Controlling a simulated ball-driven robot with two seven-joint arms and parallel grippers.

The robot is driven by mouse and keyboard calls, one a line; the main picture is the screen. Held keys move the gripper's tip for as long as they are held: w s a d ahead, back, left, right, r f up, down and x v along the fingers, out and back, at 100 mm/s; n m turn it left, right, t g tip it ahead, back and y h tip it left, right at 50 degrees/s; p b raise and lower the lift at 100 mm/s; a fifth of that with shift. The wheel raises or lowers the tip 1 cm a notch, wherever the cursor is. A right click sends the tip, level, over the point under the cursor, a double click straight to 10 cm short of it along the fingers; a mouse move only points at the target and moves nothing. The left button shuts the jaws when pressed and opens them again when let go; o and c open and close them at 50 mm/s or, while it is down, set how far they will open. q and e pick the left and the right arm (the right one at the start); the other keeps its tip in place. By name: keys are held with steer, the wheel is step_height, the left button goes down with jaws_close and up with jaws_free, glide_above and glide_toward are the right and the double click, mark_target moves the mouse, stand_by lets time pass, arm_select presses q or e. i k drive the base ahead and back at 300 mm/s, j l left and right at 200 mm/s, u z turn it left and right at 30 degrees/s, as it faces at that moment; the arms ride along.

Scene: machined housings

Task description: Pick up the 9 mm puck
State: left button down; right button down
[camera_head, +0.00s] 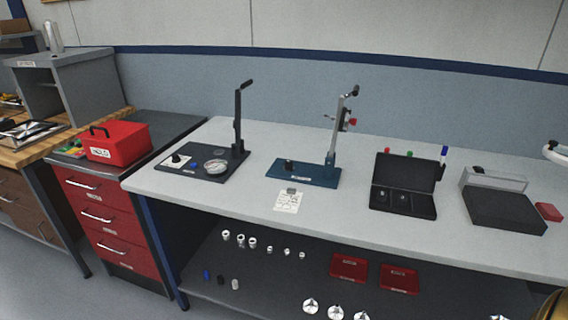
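I cannot tell for certain which object is the 9 mm puck, as no size marking is legible. An open black case (400,209) stands on the grey bench, right of centre, its lid raised at the back. Two small round pieces (393,197) sit in its dark insert, too small to identify. Several small silver cylindrical parts (252,243) stand on the shelf below the bench. Several silver discs (336,312) lie nearer the shelf's front. Neither of my grippers is in view.
A dark-based stand (215,178) and a blue-based stand (300,180) rise from the bench (330,218). A printed card (288,203) lies before them. A dark grey box-shaped device (503,210) is right of the case. Red trays (349,267) lie on the shelf. A red toolbox (118,147) stands left.

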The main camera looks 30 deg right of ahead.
mark_target(289, 162)
steer(key=i+l, duration=0.2)
steer(key=i+l+z, duration=0.15)
steer(key=z, duration=0.2)
steer(key=i+z, duration=0.65)
